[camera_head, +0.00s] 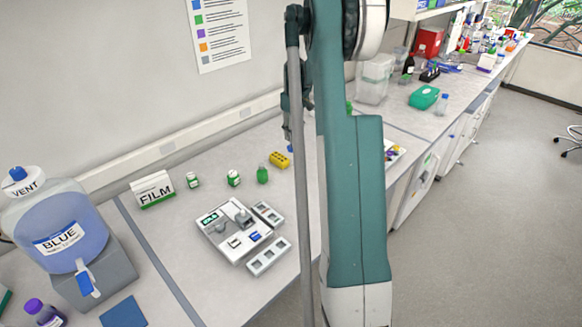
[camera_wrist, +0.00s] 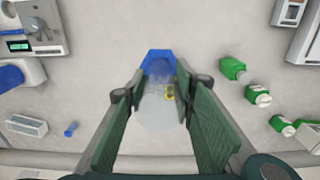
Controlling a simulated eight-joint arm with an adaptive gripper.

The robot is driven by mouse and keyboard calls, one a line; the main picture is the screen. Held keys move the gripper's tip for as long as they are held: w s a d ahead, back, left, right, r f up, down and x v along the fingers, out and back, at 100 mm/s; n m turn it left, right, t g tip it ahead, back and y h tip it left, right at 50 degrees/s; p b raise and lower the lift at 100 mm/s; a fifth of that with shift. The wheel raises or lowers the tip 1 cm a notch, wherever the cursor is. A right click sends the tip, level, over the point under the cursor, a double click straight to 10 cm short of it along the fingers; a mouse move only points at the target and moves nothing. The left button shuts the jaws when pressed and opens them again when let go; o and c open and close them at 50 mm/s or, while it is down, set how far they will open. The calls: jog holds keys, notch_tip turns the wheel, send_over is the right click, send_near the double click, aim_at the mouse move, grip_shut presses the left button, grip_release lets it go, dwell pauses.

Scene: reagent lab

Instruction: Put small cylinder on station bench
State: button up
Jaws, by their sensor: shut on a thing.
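The small cylinder (camera_wrist: 157,112) is clear with a blue base and a small yellow mark on its side. In the wrist view it lies between the green pads of my gripper (camera_wrist: 160,100), which is shut on it. A pale surface shows behind it; I cannot tell whether the base touches that surface. In the head view the pale bench (camera_head: 180,240) runs along the wall.
In the wrist view several green bottles (camera_wrist: 258,95) lie to the right and an instrument (camera_wrist: 35,28) is at top left. In the head view a white instrument (camera_head: 240,232), a FILM box (camera_head: 153,190) and a blue-filled carboy (camera_head: 60,225) stand on the bench.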

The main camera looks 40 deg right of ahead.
jog(key=s+d, duration=0.5)
jog(key=d, duration=0.3)
jog(key=shift+s+d+f+p, duration=0.15)
jog(key=shift+s+d+p, duration=0.1)
jog(key=shift+p, duration=0.15)
notch_tip(320, 180, down, 6)
jog(key=shift+f, duration=0.15)
jog(key=shift+a+f, duration=0.1)
jog(key=shift+f+p, duration=0.35)
jog(key=shift+f, duration=1.4)
jog(key=shift+f, duration=0.15)
jog(key=o, duration=0.9)
